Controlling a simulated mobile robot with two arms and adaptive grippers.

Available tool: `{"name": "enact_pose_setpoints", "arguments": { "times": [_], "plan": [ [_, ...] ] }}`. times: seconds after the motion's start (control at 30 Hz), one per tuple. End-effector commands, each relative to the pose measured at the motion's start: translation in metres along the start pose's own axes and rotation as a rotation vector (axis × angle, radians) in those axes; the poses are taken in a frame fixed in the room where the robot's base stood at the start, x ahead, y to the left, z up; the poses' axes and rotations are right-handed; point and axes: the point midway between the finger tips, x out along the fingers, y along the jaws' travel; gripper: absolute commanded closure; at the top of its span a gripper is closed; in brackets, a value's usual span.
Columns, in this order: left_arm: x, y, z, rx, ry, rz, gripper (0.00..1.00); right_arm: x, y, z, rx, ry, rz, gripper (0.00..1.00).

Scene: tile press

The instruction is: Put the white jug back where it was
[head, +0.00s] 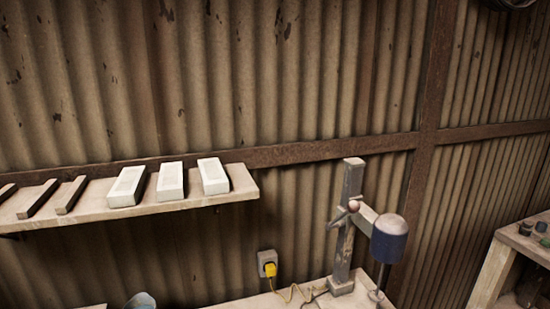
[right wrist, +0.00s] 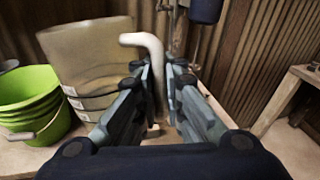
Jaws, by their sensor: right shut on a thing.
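In the right wrist view, a thick white curved handle (right wrist: 146,42), seemingly the white jug's, bends down between the fingers of my right gripper (right wrist: 163,75). The gripper is shut on this handle. The fingers hide its lower part. A large beige vessel (right wrist: 88,52) with small white labels is directly left of the handle; I cannot tell whether the two are joined. The jug does not show clearly in the head view. My left gripper is in neither view.
Stacked green buckets (right wrist: 30,105) stand left of the beige vessel. A wooden shelf (head: 232,189) holds white blocks (head: 171,181) and dark bars. A drill-press-like stand (head: 349,225) with a blue head (head: 389,240) is on the bench beside a yellow plug (head: 270,270). Another table (head: 499,262) is at right.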

Motion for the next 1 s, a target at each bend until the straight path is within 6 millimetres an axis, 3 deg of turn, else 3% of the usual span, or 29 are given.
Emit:
{"name": "enact_pose_setpoints", "arguments": {
  "times": [0.07,0.6,0.8,0.93,1.0],
  "plan": [
    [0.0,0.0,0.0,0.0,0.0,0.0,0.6,0.004,0.002,0.004,0.015,0.0,-0.037,1.0],
    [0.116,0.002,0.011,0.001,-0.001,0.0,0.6,0.015,0.018,-0.111,0.008,0.001,-0.036,1.0],
    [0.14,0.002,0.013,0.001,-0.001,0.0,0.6,0.018,0.021,-0.135,0.008,0.0,-0.035,1.0],
    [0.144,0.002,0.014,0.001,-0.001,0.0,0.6,0.018,0.022,-0.139,0.007,-0.001,-0.034,1.0],
    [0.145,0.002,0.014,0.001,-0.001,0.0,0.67,0.018,0.022,-0.14,0.006,-0.001,-0.035,1.0]
  ]
}}
